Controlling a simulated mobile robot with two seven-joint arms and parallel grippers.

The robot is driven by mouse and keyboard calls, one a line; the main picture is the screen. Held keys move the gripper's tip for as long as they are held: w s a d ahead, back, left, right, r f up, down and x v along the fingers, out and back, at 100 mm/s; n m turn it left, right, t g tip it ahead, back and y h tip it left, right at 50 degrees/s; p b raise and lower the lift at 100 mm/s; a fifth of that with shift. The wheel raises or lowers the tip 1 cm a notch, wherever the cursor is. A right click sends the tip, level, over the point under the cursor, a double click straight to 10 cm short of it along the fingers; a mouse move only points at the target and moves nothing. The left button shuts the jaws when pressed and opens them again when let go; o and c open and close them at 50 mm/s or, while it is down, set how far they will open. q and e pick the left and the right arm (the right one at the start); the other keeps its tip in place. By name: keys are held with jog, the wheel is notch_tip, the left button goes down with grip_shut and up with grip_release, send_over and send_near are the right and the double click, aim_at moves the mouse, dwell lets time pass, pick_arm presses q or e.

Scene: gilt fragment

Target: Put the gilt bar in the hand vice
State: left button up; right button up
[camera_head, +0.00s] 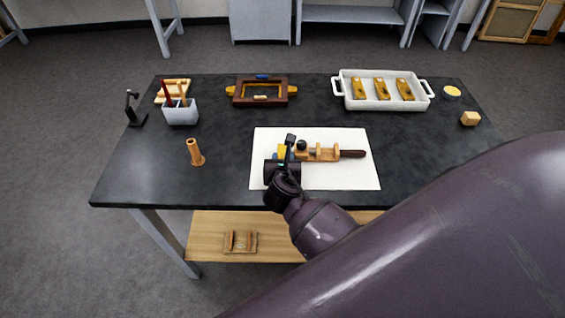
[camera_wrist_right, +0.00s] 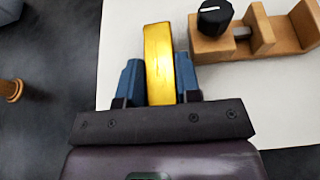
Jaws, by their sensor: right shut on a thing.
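My right gripper (camera_head: 287,156) is over the left part of the white sheet. In the right wrist view my right gripper (camera_wrist_right: 160,88) has its blue fingers shut on a gilt bar (camera_wrist_right: 160,60), which sticks out beyond the fingertips. Part of the gilt bar (camera_head: 281,154) shows in the head view. The wooden hand vice (camera_head: 322,153) lies on the sheet just right of the gripper, its dark handle pointing right. In the right wrist view the vice (camera_wrist_right: 256,42) shows a black knob and an open gap between wooden jaws, apart from the bar. My left gripper is not in view.
A white tray (camera_head: 347,103) with three gilt pieces stands at the back right. A dark wooden frame (camera_head: 237,95), a pen cup (camera_head: 180,116), a wooden peg (camera_head: 195,152), a small block (camera_head: 470,118) and a black stand (camera_head: 134,117) are around the white sheet (camera_head: 345,180).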

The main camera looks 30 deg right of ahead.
jog(key=shift+f, duration=0.3)
jog(key=shift+f, duration=0.1)
jog(key=o, duration=0.6)
